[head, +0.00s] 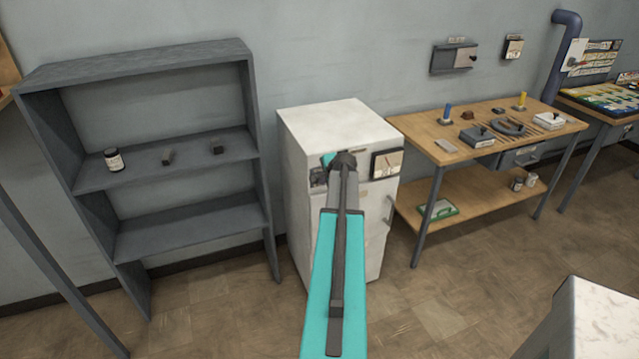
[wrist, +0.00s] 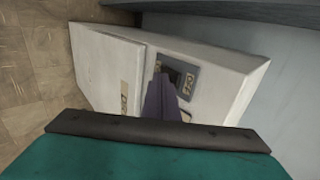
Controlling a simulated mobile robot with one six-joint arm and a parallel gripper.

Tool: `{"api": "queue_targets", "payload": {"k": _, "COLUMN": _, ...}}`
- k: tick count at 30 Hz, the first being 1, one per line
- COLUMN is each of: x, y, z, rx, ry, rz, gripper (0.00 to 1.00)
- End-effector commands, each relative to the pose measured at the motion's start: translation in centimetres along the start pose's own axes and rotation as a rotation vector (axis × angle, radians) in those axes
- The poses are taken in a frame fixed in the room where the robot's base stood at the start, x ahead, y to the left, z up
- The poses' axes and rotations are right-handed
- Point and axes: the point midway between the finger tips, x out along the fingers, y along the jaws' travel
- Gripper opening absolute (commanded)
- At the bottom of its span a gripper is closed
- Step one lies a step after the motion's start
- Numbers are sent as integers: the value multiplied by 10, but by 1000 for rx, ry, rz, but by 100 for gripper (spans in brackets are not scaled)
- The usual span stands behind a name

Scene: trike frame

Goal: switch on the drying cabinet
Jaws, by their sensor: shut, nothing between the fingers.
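The white drying cabinet (head: 322,125) stands against the wall, partly hidden behind my teal arm in the head view. A small grey switch panel (head: 318,178) shows on its upper front, left of my arm. In the wrist view the cabinet (wrist: 105,75) appears turned on its side, with the dark switch panel (wrist: 193,72) and its label near the middle. My gripper (wrist: 159,80) is shut and empty, its tip in front of or at the panel; I cannot tell whether it touches. The tip covers part of the panel, so the switch position is unclear. My arm hides the gripper in the head view.
A dial plate (head: 387,163) is on the cabinet's upper front right, above a door handle (head: 388,210). A grey shelf (head: 190,218) stands to the left. A wooden workbench (head: 440,128) with tools stands close on the right. A white-topped block (head: 610,310) is at the front right.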

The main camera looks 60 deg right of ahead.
Motion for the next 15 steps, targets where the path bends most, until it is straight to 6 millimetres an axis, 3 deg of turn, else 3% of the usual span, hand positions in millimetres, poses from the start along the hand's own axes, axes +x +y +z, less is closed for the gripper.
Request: {"api": "queue_targets", "payload": {"k": 15, "x": -9, "y": -10, "z": 4, "rx": -3, "ry": -3, "rz": 0, "gripper": 0}}
